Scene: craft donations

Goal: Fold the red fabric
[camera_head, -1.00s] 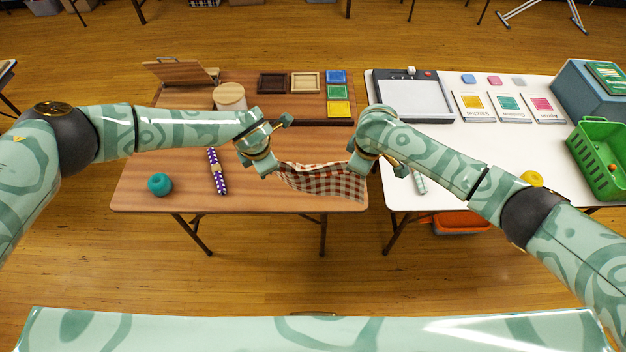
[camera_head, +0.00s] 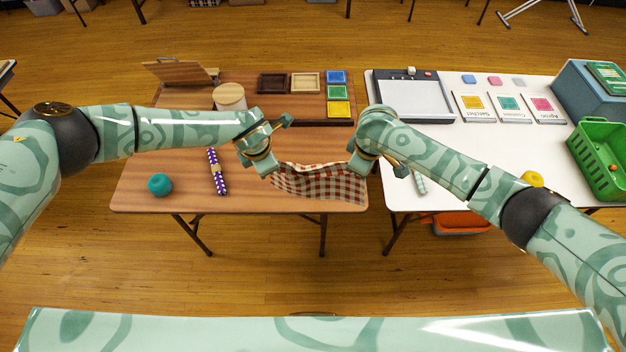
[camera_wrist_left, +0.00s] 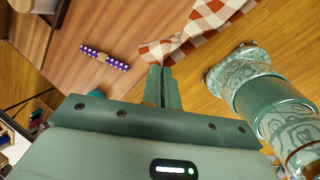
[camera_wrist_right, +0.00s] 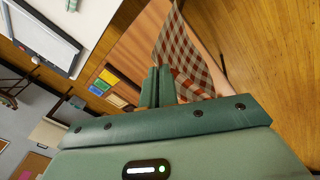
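The red and white checked fabric (camera_head: 318,184) hangs in a sagging band between my two grippers at the front right of the wooden table. My left gripper (camera_head: 270,171) has its fingers closed on the fabric's left end; in the left wrist view the fabric (camera_wrist_left: 205,22) comes away from the fingertips (camera_wrist_left: 160,70). My right gripper (camera_head: 352,170) holds the other end; in the right wrist view its fingers (camera_wrist_right: 158,72) are together against the fabric (camera_wrist_right: 182,55). The fabric's held corners are partly hidden by the grippers in the head view.
A purple dotted roll (camera_head: 217,172) and a teal yarn ball (camera_head: 160,184) lie left of the fabric on the wooden table (camera_head: 140,203). A gap separates this table from the white table (camera_head: 470,145). A green basket (camera_head: 598,160) stands far right.

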